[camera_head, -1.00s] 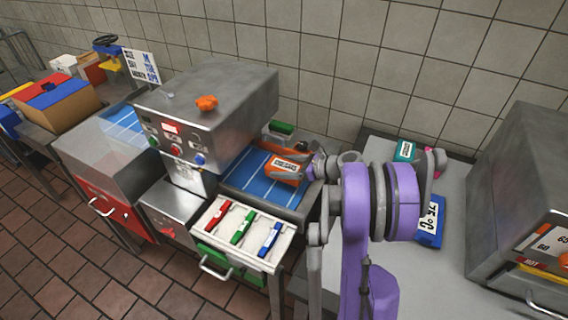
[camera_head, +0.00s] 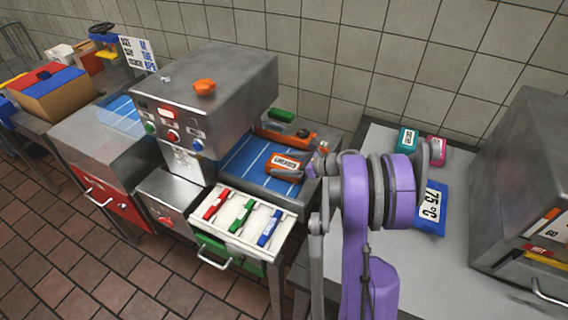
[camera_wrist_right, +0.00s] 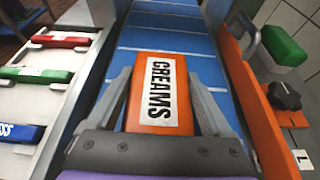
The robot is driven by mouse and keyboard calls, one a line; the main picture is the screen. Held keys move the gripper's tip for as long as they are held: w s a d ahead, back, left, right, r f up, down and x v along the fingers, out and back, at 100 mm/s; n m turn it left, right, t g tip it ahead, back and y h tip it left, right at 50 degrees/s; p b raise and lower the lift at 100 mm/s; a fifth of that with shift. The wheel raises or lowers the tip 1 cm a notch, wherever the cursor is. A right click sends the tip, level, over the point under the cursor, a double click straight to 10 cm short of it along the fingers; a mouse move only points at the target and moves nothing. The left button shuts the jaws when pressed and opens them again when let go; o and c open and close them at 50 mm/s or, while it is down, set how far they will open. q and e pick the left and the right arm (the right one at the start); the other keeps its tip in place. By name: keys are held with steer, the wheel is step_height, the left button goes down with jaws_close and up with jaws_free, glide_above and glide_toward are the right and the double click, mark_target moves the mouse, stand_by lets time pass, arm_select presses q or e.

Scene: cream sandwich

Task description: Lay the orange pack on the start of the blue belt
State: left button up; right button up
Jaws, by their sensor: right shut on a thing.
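The orange pack (camera_head: 284,166) has a white label reading CREAMS. It is over the near right end of the blue belt (camera_head: 247,160), just right of the steel machine. My right gripper (camera_head: 308,168) is shut on the pack. In the right wrist view the two fingers of my right gripper (camera_wrist_right: 160,92) flank the pack (camera_wrist_right: 152,112), and the blue belt (camera_wrist_right: 165,42) runs away beyond it. The pack looks flat and very low over the belt; I cannot tell whether it touches. My left gripper is not in view.
The steel machine (camera_head: 225,85) stands over the belt's far side. An open drawer (camera_head: 240,222) with red, green and blue bars juts out in front. An orange rail (camera_wrist_right: 250,105) runs along the belt's right side. Teal and pink packs and a blue card (camera_head: 431,208) lie on the right table.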

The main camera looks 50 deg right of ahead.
steer(key=o, duration=1.2)
steer(key=v, duration=1.1)
steer(key=shift+a+b, duration=0.1)
steer(key=shift+b, duration=0.2)
